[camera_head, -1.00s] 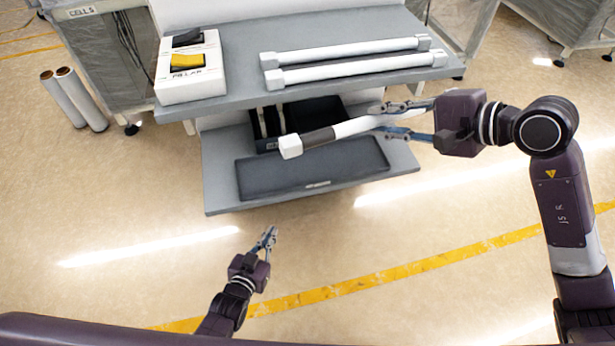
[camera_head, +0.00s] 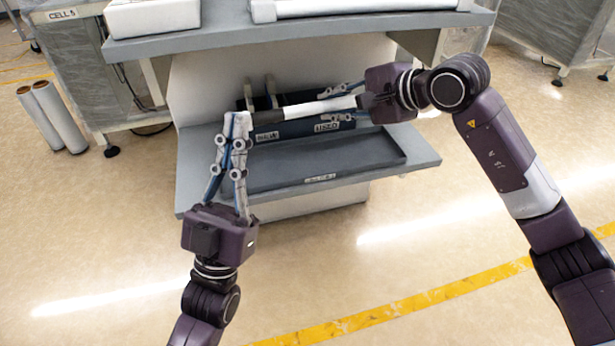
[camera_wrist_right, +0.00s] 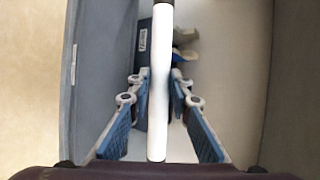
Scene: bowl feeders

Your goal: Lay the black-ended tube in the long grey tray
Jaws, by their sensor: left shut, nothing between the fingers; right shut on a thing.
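The tube (camera_wrist_right: 160,85) runs between the fingers of my right gripper (camera_wrist_right: 158,92) in the right wrist view. The long grey tray (camera_head: 375,170) lies on the lower shelf, in front of and below the tube, and looks empty.
A dark bin (camera_head: 318,129) with labels stands behind the tray, with upright pieces in it. Two white rolls (camera_head: 50,115) stand left on the floor.

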